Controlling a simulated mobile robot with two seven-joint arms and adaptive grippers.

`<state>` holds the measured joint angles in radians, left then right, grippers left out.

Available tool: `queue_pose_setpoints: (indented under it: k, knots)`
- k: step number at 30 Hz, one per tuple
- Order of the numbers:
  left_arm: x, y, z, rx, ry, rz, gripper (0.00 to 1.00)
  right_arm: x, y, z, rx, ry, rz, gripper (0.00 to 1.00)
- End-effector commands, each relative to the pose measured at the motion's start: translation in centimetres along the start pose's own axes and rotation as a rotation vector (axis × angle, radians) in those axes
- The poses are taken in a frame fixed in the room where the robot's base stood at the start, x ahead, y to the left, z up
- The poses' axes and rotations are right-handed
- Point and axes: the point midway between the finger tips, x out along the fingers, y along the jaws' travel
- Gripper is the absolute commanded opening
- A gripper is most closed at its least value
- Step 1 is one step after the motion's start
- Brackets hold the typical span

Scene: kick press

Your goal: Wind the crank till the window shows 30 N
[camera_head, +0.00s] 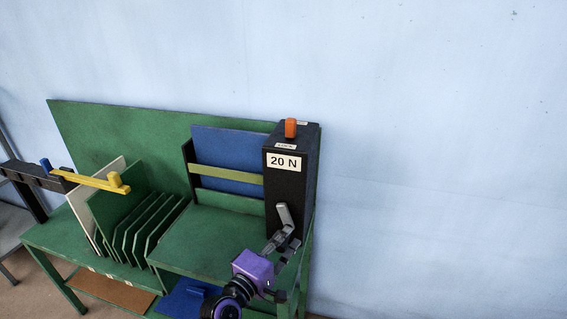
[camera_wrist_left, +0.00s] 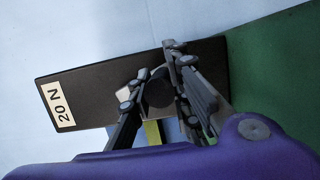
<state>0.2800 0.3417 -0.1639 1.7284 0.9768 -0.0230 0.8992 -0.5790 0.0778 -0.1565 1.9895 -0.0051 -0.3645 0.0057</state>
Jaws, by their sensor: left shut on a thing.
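The black box (camera_head: 291,185) stands at the right end of the green bench, and its white window (camera_head: 284,162) reads 20 N. The window also shows in the left wrist view (camera_wrist_left: 58,105), turned on its side. A light grey crank (camera_head: 284,214) is low on the front of the box. My left gripper (camera_head: 285,240), with a purple body, is shut on the crank's handle; its fingers lie on either side of the dark round grip (camera_wrist_left: 159,91) in the left wrist view. The fingers hide part of the crank. My right gripper is not in view.
An orange knob (camera_head: 291,128) tops the box. A blue panel (camera_head: 228,155) with a yellow-green bar (camera_head: 226,178) stands left of it. Several green upright plates (camera_head: 150,222) and a yellow lever (camera_head: 97,182) are farther left. The wall right of the box is bare.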

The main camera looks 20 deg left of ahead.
Motion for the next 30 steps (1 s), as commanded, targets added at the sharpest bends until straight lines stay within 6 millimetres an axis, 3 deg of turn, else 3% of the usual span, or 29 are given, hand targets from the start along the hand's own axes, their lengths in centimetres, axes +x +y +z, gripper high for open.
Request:
queue_pose_setpoints:
  k: [3,8,24,30]
  knots:
    - [0.0,0.5,-0.6,0.007,0.001,0.009,0.00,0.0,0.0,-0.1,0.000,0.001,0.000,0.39]
    - [-1.1,0.5,-4.1,0.010,0.001,0.006,0.00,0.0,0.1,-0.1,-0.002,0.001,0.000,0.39]
    - [-1.0,0.2,-3.5,-0.001,-0.003,0.003,0.00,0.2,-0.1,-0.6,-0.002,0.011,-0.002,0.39]
    - [-1.9,2.4,-6.4,0.001,0.002,0.008,0.00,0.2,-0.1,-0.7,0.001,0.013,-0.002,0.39]
